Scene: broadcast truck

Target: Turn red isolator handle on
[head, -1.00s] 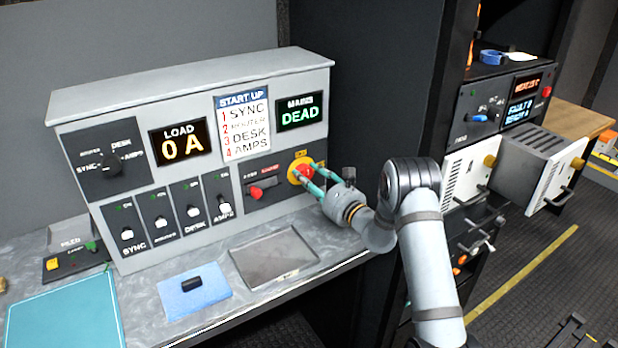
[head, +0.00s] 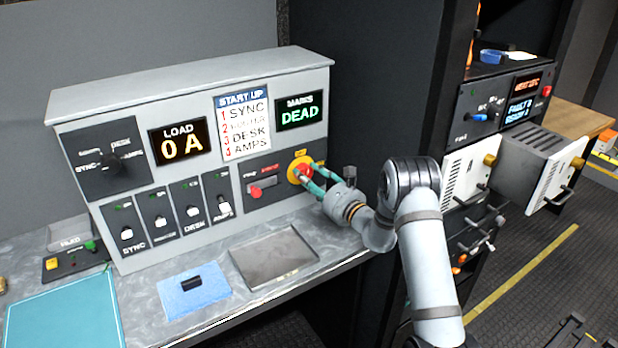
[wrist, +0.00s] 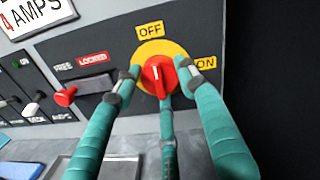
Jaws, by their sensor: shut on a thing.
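The red isolator handle (wrist: 158,76) sits on a round yellow plate (wrist: 146,53) at the right end of the grey panel. In the wrist view its white mark stands roughly upright, below the OFF label (wrist: 150,30); the ON label (wrist: 205,63) is to the right. My gripper (wrist: 161,80) is shut on the handle, with teal fingers on its left and right and one below. In the head view my gripper (head: 308,177) reaches the handle from the right and partly hides it (head: 301,172).
Left of the handle is a smaller red lever (wrist: 66,96) by the FREE and LOCKED labels. A metal tray (head: 272,257) and a blue pad (head: 194,291) lie on the bench below. An equipment rack (head: 490,170) stands right of my arm.

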